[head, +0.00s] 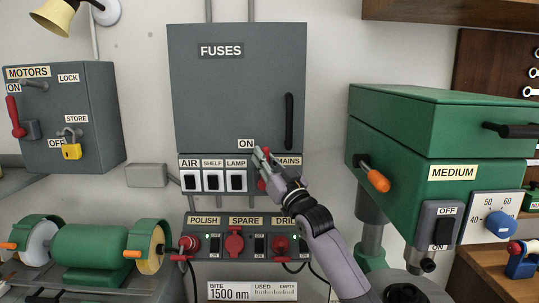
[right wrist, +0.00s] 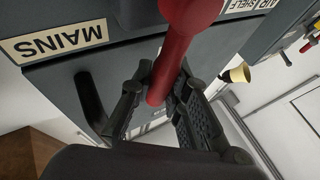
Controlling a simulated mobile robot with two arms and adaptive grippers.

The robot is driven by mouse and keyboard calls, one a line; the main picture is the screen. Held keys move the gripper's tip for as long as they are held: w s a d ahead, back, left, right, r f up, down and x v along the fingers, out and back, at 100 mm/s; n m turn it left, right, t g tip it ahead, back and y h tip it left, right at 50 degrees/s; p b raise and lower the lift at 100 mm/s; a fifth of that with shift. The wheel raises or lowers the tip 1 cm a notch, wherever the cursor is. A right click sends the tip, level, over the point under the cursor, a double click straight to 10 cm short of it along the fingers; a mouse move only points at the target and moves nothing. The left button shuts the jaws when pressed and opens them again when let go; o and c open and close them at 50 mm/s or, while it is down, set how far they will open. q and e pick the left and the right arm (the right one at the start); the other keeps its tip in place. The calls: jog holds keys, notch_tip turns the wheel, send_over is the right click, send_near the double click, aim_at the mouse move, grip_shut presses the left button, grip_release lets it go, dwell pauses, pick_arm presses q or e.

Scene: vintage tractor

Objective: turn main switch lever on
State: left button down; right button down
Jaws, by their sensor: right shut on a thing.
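The main switch lever is red. In the head view a bit of the lever (head: 262,184) shows below the fuse box door, left of the MAINS label (head: 288,161), with my fingers covering much of it. The ON label (head: 246,143) is just above it. In the right wrist view the lever (right wrist: 182,45) runs from the top edge down between my fingers. My right gripper (head: 265,158) is shut on the lever; its fingers (right wrist: 160,85) lie on both sides of it. The MAINS label (right wrist: 57,41) shows upside down there. My left gripper is not in view.
The grey FUSES box (head: 240,85) has a black door handle (head: 289,122) close by. AIR, SHELF and LAMP switches (head: 213,181) sit left of the lever. A socket panel (head: 240,250) is below. A green drill head (head: 440,125) stands to the right.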

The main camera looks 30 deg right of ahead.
jog(key=shift+w+a+f+n+y, duration=0.15)
jog(key=shift+a+f+n+y, duration=0.1)
jog(key=shift+n+y, duration=0.15)
jog(key=shift+g, duration=0.3)
jog(key=c, duration=1.5)
grip_release()
jog(key=shift+r, duration=0.15)
jog(key=v, duration=1.2)
